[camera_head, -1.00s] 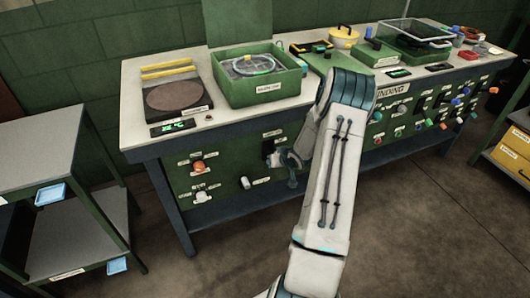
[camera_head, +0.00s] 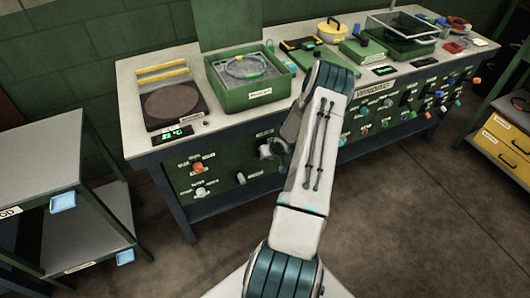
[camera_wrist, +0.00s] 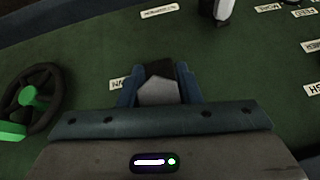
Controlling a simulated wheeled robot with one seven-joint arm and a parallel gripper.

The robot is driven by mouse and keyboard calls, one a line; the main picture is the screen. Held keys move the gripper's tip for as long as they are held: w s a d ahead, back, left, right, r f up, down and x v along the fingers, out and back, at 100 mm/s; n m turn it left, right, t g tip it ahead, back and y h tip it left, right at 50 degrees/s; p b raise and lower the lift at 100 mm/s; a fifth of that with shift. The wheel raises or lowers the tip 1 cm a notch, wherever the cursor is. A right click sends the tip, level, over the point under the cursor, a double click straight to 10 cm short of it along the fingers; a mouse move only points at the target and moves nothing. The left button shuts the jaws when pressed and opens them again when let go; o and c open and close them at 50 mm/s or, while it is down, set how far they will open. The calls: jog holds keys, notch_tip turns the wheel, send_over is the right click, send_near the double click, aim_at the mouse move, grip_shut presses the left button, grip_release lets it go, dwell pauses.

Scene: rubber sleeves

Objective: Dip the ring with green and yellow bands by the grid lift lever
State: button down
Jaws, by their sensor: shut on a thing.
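A green open-topped bath box (camera_head: 256,97) stands on the bench with a pale ring (camera_head: 243,67) lying flat inside it. My gripper (camera_head: 272,149) is at the bench's green front panel, below and slightly right of the box. In the wrist view my gripper (camera_wrist: 158,82) is shut around a grey and black lever handle (camera_wrist: 158,92), which stands at the panel. The label near this handle is mostly hidden by my gripper, so its name cannot be read.
A hot plate (camera_head: 171,103) with a green display stands left of the box. Several knobs line the panel, and a black handwheel with green parts (camera_wrist: 36,101) is beside my gripper in the wrist view. A grey shelf cart (camera_head: 40,160) stands at left. The floor in front is clear.

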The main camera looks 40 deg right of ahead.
dwell(0.4)
jog(key=c, duration=1.1)
grip_release()
jog(key=shift+o, duration=0.2)
jog(key=shift+r, duration=0.1)
jog(key=p+v, duration=0.1)
jog(key=v, duration=1.2)
jog(key=shift+r+p, duration=0.35)
jog(key=shift+s, duration=0.1)
